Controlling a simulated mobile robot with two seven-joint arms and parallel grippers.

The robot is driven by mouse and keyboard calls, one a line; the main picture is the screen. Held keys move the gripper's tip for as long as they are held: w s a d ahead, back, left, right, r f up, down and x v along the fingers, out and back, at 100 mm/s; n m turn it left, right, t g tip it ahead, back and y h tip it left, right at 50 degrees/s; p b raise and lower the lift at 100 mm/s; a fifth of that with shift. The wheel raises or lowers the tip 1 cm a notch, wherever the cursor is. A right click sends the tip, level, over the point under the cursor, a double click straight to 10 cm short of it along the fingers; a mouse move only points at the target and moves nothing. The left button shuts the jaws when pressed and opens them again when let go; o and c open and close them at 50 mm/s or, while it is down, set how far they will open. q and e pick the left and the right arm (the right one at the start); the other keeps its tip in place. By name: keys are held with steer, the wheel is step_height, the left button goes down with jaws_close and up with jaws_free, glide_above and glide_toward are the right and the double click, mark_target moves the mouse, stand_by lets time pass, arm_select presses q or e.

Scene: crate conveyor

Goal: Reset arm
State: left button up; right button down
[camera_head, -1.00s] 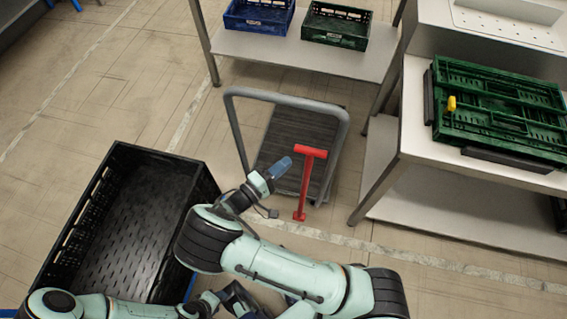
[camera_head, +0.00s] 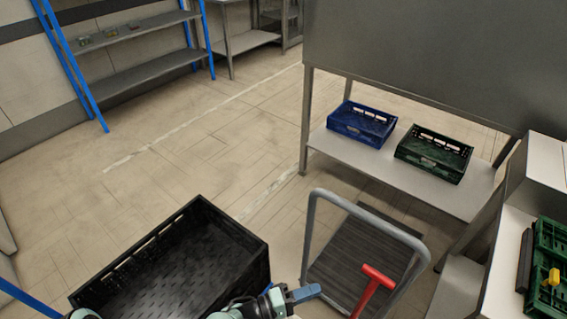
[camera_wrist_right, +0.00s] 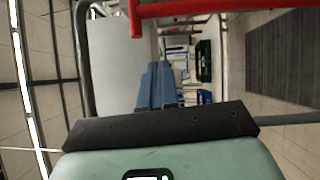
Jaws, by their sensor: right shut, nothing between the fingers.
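My right gripper (camera_head: 304,293) shows at the bottom of the head view, with its blue fingers together and nothing between them. It is just right of the black crate (camera_head: 262,262) and left of the red T-shaped handle (camera_head: 376,278). In the right wrist view the blue fingers of my right gripper (camera_wrist_right: 160,86) also lie together and empty. A red bar (camera_wrist_right: 215,7) crosses the top of that view. Most of my right arm is below the head view's edge. A small piece of my arm shows at the bottom left, but my left gripper does not show.
A grey-framed cart (camera_head: 338,262) stands right of the black crate. A blue crate (camera_head: 361,124) and a dark green crate (camera_head: 434,153) rest on a low shelf (camera_head: 335,150). Green crates (camera_head: 550,265) sit at the right edge. The floor at left centre is clear.

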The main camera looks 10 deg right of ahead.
steer(key=s+d+f+g+y+p, duration=0.35)
steer(key=s+f, duration=0.25)
steer(key=s, duration=0.2)
steer(key=s+d+f+g+y+p, duration=0.2)
steer(key=s+d+f+g+y, duration=0.3)
steer(key=s, duration=0.3)
steer(key=s+a+f+m+y+p, duration=0.25)
steer(key=s+a+y+p, duration=0.25)
steer(key=s+a+y, duration=0.4)
arm_select(q)
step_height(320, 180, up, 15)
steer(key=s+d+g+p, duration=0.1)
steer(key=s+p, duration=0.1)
steer(key=p, duration=0.2)
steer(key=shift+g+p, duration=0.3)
steer(key=shift+p, duration=0.1)
arm_select(e)
steer(key=w+a+r+m+t+y, duration=0.1)
steer(key=w+r+m+t+y, duration=0.3)
steer(key=w+r+t, duration=0.1)
steer(key=shift+w+a+r, duration=0.15)
steer(key=shift+w+r, duration=0.1)
steer(key=shift+r, duration=0.2)
